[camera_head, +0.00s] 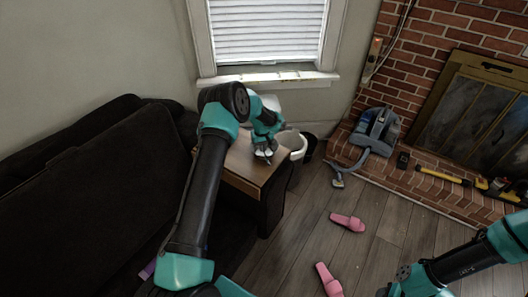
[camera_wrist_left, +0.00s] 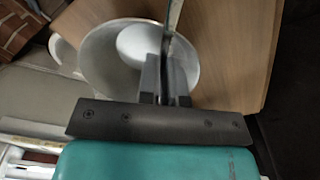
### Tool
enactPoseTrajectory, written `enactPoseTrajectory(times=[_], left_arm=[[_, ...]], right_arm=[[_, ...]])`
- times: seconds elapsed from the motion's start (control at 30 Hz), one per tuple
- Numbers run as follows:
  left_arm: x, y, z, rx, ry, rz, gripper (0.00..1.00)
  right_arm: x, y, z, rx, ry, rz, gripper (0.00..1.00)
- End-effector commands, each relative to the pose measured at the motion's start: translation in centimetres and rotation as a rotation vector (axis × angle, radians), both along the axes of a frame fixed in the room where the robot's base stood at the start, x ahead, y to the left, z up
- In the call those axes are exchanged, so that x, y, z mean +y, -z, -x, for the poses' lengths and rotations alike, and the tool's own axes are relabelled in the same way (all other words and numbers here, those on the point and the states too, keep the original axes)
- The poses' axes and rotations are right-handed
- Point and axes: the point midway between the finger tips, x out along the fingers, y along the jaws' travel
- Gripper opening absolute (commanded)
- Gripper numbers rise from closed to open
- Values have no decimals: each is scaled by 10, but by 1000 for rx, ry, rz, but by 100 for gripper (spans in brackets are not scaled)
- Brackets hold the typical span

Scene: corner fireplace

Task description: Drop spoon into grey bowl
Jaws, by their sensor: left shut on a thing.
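My left gripper (camera_head: 265,158) is over the small wooden table in the head view. In the left wrist view its fingers (camera_wrist_left: 167,82) are shut on the spoon (camera_wrist_left: 174,22), seen as a thin metallic strip running up from them. A pale grey bowl (camera_wrist_left: 98,63) lies beneath the fingers, beside or over the table's edge. A white round shape (camera_wrist_left: 138,42) shows inside the bowl; I cannot tell what it is. The spoon crosses the bowl in the picture; its height is unclear. My right gripper (camera_head: 392,290) is at the bottom edge of the head view, fingertips not clear.
The wooden table (camera_head: 240,168) stands beside a dark sofa (camera_head: 80,190). A white container (camera_head: 298,146) shows behind my left gripper. A vacuum cleaner (camera_head: 375,128) sits by the brick hearth.

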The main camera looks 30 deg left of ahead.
Motion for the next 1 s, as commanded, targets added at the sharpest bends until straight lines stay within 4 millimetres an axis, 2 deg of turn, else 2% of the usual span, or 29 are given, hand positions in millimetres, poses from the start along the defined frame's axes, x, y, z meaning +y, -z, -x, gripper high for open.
enactPoseTrajectory(times=[0.37, 0.4, 0.67, 1.0], left_arm=[[0, 4, 0, 0, 0, 0, 0], [0, 4, 0, 0, 0, 0, 10], [0, 4, 0, 0, 1, 0, 35], [0, 1, 0, 0, 1, 0, 36]], right_arm=[[0, 0, 0, 0, 0, 0, 43], [0, 0, 0, 0, 0, 0, 43], [0, 0, 0, 0, 0, 0, 43], [0, 0, 0, 0, 0, 0, 43]])
